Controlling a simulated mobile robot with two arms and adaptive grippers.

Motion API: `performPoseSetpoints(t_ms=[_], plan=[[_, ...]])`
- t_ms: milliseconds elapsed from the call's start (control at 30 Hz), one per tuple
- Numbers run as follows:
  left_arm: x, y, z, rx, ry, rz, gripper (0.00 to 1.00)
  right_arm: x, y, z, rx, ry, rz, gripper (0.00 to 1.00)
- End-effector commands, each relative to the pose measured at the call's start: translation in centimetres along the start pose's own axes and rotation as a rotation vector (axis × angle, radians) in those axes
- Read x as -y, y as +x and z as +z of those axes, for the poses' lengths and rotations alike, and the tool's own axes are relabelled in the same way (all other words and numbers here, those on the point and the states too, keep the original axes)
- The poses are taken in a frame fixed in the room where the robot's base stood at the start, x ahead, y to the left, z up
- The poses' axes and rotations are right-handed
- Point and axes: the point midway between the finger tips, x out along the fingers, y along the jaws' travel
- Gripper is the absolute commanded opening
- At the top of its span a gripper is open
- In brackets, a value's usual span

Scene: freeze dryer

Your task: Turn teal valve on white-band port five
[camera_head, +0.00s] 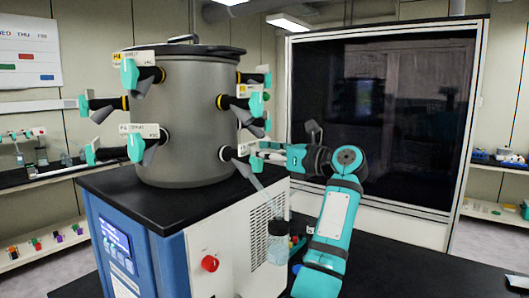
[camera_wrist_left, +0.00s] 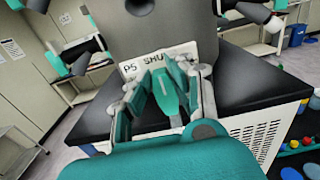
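The grey drum (camera_head: 190,115) of the freeze dryer carries several side ports with black necks, teal valves and white bands. My left gripper (camera_head: 262,155) is at the lower right port, beside its white band. In the left wrist view the white band (camera_wrist_left: 131,68) reads "P5 SHU", the rest being hidden. A teal valve (camera_wrist_left: 163,92) lies between the fingers of my left gripper (camera_wrist_left: 165,85). The fingers are close on both sides of it, but whether they press on it cannot be told. My right gripper is in neither view.
The drum stands on a black-topped cabinet (camera_head: 120,195) with a red knob (camera_head: 209,263). A large dark-glass cabinet (camera_head: 400,110) stands behind. Shelves with small items are at both sides.

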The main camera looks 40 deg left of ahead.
Motion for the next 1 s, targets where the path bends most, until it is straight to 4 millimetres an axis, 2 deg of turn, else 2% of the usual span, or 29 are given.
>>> performPoseSetpoints(t_ms=[67,367,567,1000], plan=[[0.0,0.0,0.0,0.000,0.000,-0.001,0.00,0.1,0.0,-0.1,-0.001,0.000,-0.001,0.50],[0.1,0.0,0.0,-0.001,0.015,-0.001,0.00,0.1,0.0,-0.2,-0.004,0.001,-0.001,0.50],[0.3,-0.1,-0.1,-0.003,0.089,-0.003,0.00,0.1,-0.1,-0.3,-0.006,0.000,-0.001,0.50],[1.2,-0.1,-0.2,-0.002,0.462,-0.003,0.00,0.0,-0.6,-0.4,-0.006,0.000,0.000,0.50]])
